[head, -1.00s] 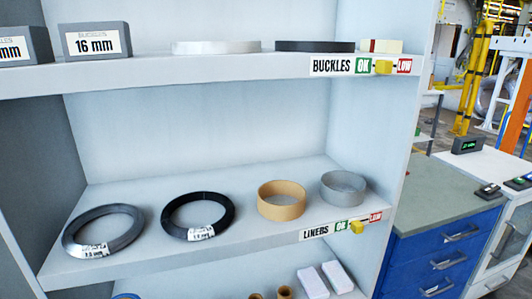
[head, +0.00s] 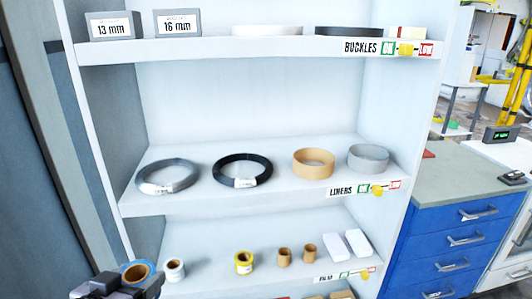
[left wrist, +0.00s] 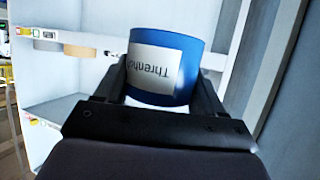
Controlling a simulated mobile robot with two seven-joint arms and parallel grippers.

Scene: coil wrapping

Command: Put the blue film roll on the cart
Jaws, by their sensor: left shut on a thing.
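The blue film roll (left wrist: 165,85) with a white label is between the fingers of my left gripper (left wrist: 165,92) in the left wrist view. The gripper is shut on it. In the head view the blue roll (head: 137,271) shows its tan core at the bottom left. My left gripper (head: 122,285) there is in front of the shelf rack, near its lower shelf. The cart is not recognisable in these frames. My right gripper is not in view.
The shelf rack's lower shelf holds a white roll (head: 174,268), a yellow roll (head: 244,262), small tan rolls (head: 284,257) and white blocks (head: 357,242). Coils and liner rings (head: 314,163) lie above. A blue drawer cabinet (head: 455,235) stands at the right.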

